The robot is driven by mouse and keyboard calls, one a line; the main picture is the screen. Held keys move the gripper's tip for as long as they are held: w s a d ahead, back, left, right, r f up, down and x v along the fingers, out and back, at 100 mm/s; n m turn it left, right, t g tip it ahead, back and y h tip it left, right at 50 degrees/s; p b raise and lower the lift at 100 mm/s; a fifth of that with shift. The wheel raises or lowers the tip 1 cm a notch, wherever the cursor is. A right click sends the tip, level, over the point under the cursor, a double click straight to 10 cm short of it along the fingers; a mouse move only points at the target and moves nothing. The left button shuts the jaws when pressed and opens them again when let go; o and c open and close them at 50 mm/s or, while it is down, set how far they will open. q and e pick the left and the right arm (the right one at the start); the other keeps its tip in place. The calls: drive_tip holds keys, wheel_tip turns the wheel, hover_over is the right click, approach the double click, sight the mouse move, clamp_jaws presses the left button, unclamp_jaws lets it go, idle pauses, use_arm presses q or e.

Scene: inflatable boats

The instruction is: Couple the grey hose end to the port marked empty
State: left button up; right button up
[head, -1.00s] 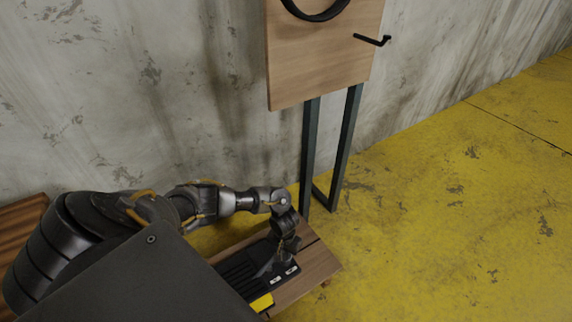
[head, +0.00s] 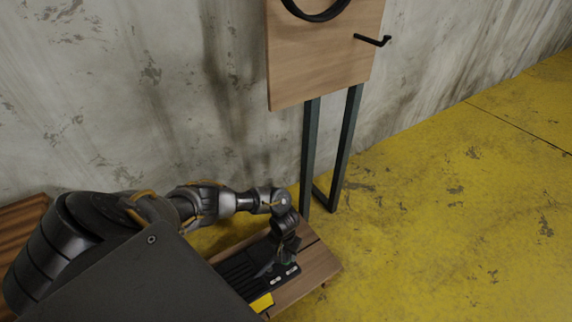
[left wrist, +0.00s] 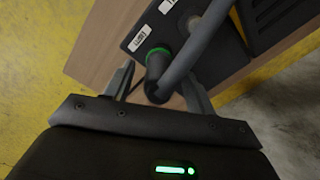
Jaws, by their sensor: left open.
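The grey hose (left wrist: 205,38) comes down from the top of the left wrist view and ends in a dark elbow (left wrist: 154,68). The elbow meets a green ring (left wrist: 158,51) on the black pump unit (left wrist: 208,68); how deeply it is seated I cannot tell. A white label (left wrist: 140,38) lies beside the ring, its print too small to read. My left gripper (left wrist: 160,76) is open, one finger on each side of the hose end. In the head view my left gripper (head: 281,261) is low over the unit and hides the hose end. My right gripper is out of view.
The yellow floor at right is clear.

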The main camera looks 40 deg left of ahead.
use_arm(q)
wheel_tip(320, 180, up, 9)
drive_tip(key=p, duration=0.5)
drive_tip(key=shift+r, duration=0.75)
